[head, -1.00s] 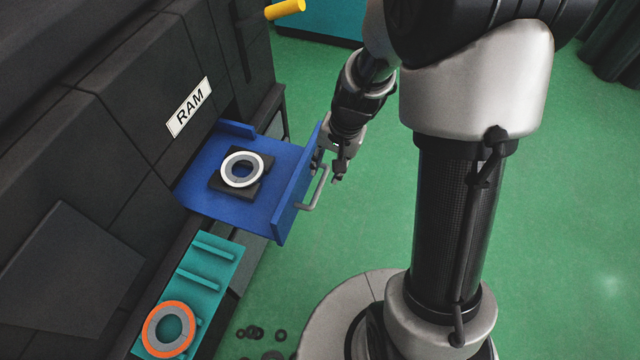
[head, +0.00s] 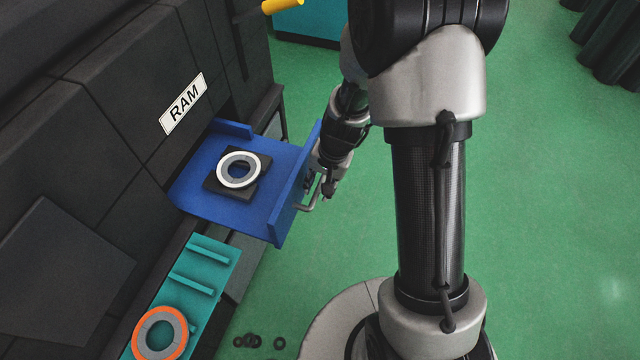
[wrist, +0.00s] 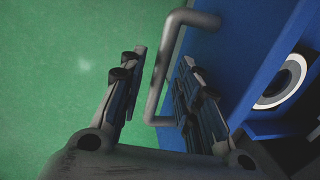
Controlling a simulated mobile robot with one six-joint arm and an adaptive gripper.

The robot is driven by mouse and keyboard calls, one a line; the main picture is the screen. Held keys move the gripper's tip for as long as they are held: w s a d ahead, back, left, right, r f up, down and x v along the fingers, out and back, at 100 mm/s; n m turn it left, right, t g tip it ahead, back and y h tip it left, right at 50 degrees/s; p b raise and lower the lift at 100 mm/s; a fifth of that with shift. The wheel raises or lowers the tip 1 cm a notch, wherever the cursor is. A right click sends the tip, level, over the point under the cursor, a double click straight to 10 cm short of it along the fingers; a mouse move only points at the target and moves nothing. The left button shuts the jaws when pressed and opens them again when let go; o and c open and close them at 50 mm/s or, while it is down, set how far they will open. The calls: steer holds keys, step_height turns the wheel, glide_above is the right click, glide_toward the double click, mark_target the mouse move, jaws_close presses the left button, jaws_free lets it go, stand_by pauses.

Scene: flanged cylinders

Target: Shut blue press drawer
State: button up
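The blue press drawer (head: 205,195) stands pulled out from the dark press below the RAM sign. A white-and-grey flanged ring (head: 238,184) sits on a black block (head: 214,186) inside it. The drawer's grey bar handle (head: 311,203) is on its front panel and also shows in the wrist view (wrist: 157,78). My gripper (head: 326,184) is at the drawer front, by the handle. In the wrist view my gripper (wrist: 165,60) is open, with one finger on each side of the handle bar. A gap shows on the left; contact at the right finger cannot be told.
A teal rack (head: 212,258) with an orange-rimmed ring (head: 137,342) lies left of and below the drawer. Several dark rings (head: 252,341) lie on the green floor. A yellow bar (head: 282,5) juts out at the top. The floor (head: 550,220) at right is clear.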

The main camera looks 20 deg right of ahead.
jaws_close()
stand_by(0.6)
